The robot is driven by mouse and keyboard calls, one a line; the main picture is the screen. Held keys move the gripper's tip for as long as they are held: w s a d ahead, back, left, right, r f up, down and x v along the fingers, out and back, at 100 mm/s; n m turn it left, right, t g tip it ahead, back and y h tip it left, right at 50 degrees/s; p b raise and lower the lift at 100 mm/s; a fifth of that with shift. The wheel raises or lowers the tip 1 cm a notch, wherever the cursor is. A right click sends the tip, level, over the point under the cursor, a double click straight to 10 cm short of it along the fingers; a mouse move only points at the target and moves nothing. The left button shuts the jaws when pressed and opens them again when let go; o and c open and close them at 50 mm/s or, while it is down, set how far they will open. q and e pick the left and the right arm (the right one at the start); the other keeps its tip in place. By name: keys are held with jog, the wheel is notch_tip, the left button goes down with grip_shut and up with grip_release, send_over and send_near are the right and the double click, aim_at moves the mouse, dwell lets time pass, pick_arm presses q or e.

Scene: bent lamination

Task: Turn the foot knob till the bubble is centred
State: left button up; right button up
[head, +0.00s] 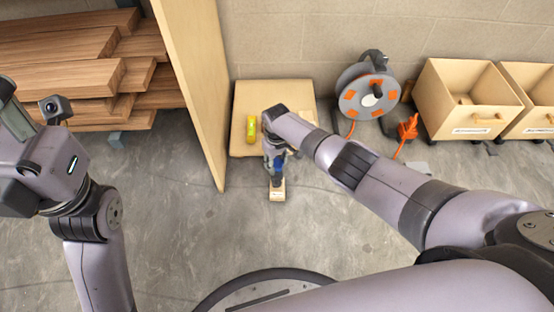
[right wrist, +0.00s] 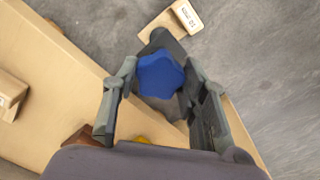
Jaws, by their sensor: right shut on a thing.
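A blue foot knob (right wrist: 160,75) sits between the two fingers of my right gripper (right wrist: 163,95), which is shut on it. In the head view the knob (head: 280,162) shows just below my right wrist, at the front edge of a pale wooden panel (head: 243,97). A yellow level (head: 251,128) with a green vial lies on the panel, left of my right gripper (head: 275,160). Its bubble is too small to make out. Only a bit of my left gripper (head: 6,92) shows at the left edge, far from the panel.
A small labelled wood block (head: 277,190) lies on the floor at the foot. A tall board (head: 190,75) and stacked planks (head: 70,60) stand left. A cable reel (head: 352,97) and wooden bins (head: 443,110) stand right.

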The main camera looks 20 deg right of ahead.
aim_at(277, 164)
jog(key=shift+s+f+m, duration=0.2)
jog(key=shift+f+m, duration=0.05)
jog(key=shift+m, duration=0.25)
jog(key=o, duration=0.7)
jog(key=shift+o, duration=1.3)
jog(key=shift+w, duration=0.1)
jog(key=shift+o, duration=1)
jog(key=shift+w+r, duration=0.1)
jog(key=shift+r, duration=0.1)
notch_tip(277, 164, up, 12)
jog(key=shift+f, duration=0.15)
jog(key=shift+s+a, duration=0.1)
jog(key=shift+s, duration=0.1)
